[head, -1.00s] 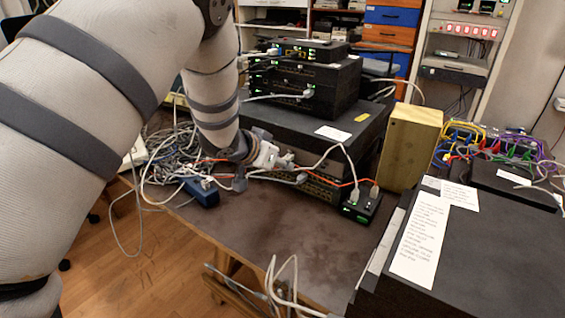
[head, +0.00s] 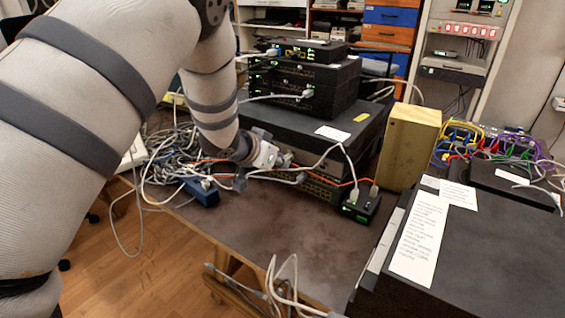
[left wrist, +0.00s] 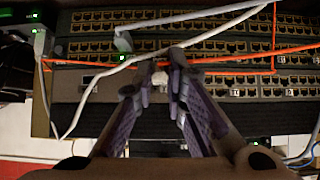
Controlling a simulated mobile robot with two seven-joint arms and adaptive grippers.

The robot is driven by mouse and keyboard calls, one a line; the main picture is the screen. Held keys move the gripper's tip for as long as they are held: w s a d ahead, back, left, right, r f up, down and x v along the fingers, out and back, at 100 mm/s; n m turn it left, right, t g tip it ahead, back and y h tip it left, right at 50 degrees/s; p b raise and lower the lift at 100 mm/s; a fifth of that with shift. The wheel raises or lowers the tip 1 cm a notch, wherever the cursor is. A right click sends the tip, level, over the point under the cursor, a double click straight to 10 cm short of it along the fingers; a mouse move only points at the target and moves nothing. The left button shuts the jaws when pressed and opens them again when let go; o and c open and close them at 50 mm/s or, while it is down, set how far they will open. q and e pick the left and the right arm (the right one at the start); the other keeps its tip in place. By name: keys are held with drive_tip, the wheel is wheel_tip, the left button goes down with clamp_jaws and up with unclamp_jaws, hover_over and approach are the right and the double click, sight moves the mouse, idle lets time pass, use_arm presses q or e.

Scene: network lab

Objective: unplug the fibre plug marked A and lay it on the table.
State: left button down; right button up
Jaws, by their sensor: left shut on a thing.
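My left gripper (head: 284,160) is at the front of the stacked switches, beside the orange cable (head: 330,184). In the left wrist view its fingers (left wrist: 160,76) are closed on a small pale plug (left wrist: 160,81) in front of the rows of ports (left wrist: 215,45). I cannot read a letter A on it, and the fingers hide much of it. I cannot tell whether the plug is still seated. Orange cable (left wrist: 250,72) runs close to the fingertips. The brown table top (head: 250,232) is bare in front of the switches. My right gripper is not in view.
A small black box (head: 361,204) with plugs stands right of the switches, before a gold-coloured block (head: 410,147). A blue box (head: 202,191) and tangled grey cables (head: 165,165) lie at left. A white cable (left wrist: 190,50) crosses above the fingers.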

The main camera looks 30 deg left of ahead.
use_arm(q)
drive_tip(key=shift+s, duration=0.1)
drive_tip(key=shift+s+a+p, duration=0.15)
drive_tip(key=shift+s+p, duration=0.15)
drive_tip(key=shift+s, duration=1.55)
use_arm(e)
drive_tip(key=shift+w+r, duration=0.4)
use_arm(q)
drive_tip(key=shift+s, duration=0.1)
